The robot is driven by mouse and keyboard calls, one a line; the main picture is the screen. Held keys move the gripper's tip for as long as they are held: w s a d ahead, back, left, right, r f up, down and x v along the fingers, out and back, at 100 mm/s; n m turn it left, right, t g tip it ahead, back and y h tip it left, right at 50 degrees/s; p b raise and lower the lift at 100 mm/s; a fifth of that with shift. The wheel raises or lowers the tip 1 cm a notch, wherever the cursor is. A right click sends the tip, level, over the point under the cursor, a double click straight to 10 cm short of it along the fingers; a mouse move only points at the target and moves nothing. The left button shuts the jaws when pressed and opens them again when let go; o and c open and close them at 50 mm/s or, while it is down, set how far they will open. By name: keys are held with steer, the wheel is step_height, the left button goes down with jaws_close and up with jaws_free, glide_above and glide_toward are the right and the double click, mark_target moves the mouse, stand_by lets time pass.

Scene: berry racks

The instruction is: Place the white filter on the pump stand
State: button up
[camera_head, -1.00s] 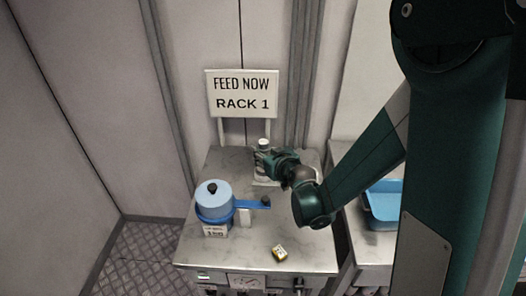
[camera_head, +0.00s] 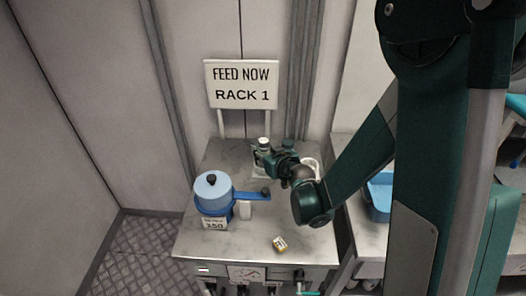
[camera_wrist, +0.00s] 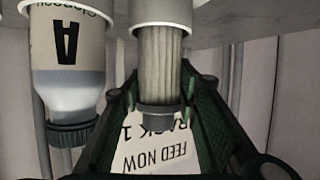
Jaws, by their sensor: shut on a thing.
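In the wrist view my gripper (camera_wrist: 160,112) is shut on the white filter (camera_wrist: 156,68), a pale ribbed cylinder with a grey end. The filter's other end meets a white cylindrical piece (camera_wrist: 163,12); I cannot tell whether that is part of it or a holder. In the head view my gripper (camera_head: 264,160) is over the back of the steel table, below the sign. A small white-topped thing (camera_head: 264,142) shows at its tips, likely the filter. I cannot tell which thing is the pump stand.
A blue lidded pot (camera_head: 213,188) with a long handle stands left on the table (camera_head: 205,250). A small yellow-and-white block (camera_head: 280,243) lies in front. A bottle marked A (camera_wrist: 66,75) is beside the filter. The sign (camera_head: 241,84) stands behind. A blue tray (camera_head: 380,197) is right.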

steer(key=shift+f, duration=0.2)
steer(key=o, duration=1)
steer(key=shift+o, duration=0.2)
steer(key=v, duration=1.2)
steer(key=shift+r, duration=0.1)
